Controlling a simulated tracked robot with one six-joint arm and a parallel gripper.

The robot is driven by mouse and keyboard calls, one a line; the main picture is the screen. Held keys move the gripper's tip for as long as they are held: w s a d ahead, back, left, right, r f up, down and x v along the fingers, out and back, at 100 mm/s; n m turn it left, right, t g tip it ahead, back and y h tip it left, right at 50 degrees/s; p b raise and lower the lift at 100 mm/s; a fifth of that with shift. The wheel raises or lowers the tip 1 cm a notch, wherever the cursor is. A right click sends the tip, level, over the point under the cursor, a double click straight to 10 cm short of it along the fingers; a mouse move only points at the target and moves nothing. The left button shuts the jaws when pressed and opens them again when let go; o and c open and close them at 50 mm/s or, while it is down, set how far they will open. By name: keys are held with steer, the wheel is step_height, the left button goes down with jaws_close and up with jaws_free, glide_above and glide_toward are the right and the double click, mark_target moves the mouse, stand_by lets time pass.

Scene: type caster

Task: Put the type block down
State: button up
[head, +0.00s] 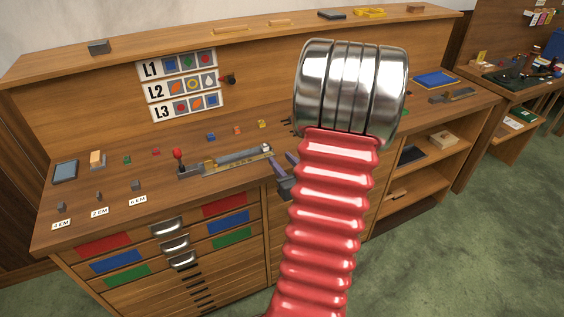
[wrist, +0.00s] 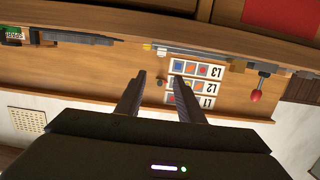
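My gripper (head: 282,163) shows partly from behind my red arm in the head view, near the right end of the grey and brass casting device (head: 232,161). In the wrist view my gripper (wrist: 157,97) has its two dark fingers apart, with nothing held between them. Small coloured blocks stand on the bench: green (head: 127,160), red (head: 156,153), blue (head: 211,137), orange (head: 237,131) and yellow (head: 262,124). I cannot tell which one is the type block. My arm hides part of the bench.
A red-knobbed lever (head: 178,154) stands at the device's left end. Grey blocks, including one (head: 136,186), stand by size labels at the front left. A sign board (head: 182,86) with rows L1 to L3 is on the back panel. A blue-grey tray (head: 65,172) lies far left.

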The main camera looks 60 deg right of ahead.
stand_by(0.4)
steer(key=w+a+r+n+g+y, duration=0.1)
steer(key=w+a+r+g, duration=0.1)
steer(key=w+a+r, duration=0.45)
steer(key=w+a+r+n+g+y, duration=0.2)
steer(key=w+a, duration=0.1)
steer(key=a, duration=0.7)
steer(key=s+a+r+n+g+y, duration=0.1)
steer(key=s+a, duration=0.3)
steer(key=a, duration=0.5)
steer(key=s+a+r+n+g+y, duration=0.1)
steer(key=s+a, duration=0.3)
steer(key=a, duration=0.5)
steer(key=s+a+r+n+g+y, duration=0.1)
steer(key=s+a+g+y, duration=0.1)
steer(key=s+a, duration=0.3)
steer(key=a+y, duration=0.1)
steer(key=a, duration=0.3)
steer(key=shift+r, duration=0.3)
steer(key=shift+a, duration=0.1)
steer(key=shift+c, duration=0.5)
